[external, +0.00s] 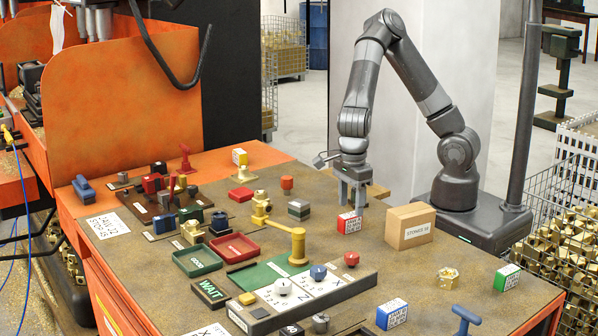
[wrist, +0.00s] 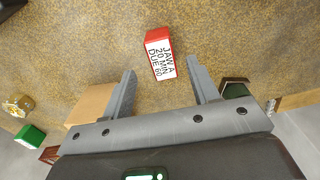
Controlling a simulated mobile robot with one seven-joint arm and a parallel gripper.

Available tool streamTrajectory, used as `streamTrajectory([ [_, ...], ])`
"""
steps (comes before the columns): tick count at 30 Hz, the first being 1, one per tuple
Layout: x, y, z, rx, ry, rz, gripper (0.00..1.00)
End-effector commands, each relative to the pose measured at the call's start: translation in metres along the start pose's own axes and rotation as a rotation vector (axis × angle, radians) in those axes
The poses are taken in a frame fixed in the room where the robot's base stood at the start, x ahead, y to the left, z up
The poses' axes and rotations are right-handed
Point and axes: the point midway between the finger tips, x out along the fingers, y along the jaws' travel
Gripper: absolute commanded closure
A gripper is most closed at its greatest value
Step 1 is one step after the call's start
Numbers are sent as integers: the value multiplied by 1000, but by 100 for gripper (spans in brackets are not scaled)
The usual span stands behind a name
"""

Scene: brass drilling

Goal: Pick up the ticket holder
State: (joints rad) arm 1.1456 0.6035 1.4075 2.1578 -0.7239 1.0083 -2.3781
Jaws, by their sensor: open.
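A small red block with a white printed ticket face (external: 349,223), which looks like the ticket holder, stands upright on the worn bench top. Its ticket, reading JAW A, 20 MIN, DUE 60, also shows in the wrist view (wrist: 160,62). My gripper (external: 352,203) points down just above and behind this block in the external view. In the wrist view its two fingers (wrist: 160,67) are spread apart, with the block between and beyond the tips. Nothing is held. I cannot tell the exact height of the tips over the bench.
A cardboard box (external: 408,226) stands close to the right of the red block. Similar blue (external: 391,314), green (external: 507,277) and yellow (external: 239,157) ticket blocks stand apart. A yellow post with an arm (external: 298,245) and a grey control panel (external: 310,300) are in front.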

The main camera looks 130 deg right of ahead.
Motion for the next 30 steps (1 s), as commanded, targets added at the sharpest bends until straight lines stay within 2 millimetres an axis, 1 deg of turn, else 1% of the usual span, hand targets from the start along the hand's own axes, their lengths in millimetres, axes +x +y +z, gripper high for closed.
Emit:
streamTrajectory([
  [6,32,-2,-1,-2,3,1,45],
  [9,44,-2,-1,-1,2,1,45],
  [12,49,-2,-1,1,1,1,45],
  [18,50,-3,0,2,0,0,45],
  [20,50,-3,0,2,0,0,50],
  [30,50,-3,0,2,1,0,77],
])
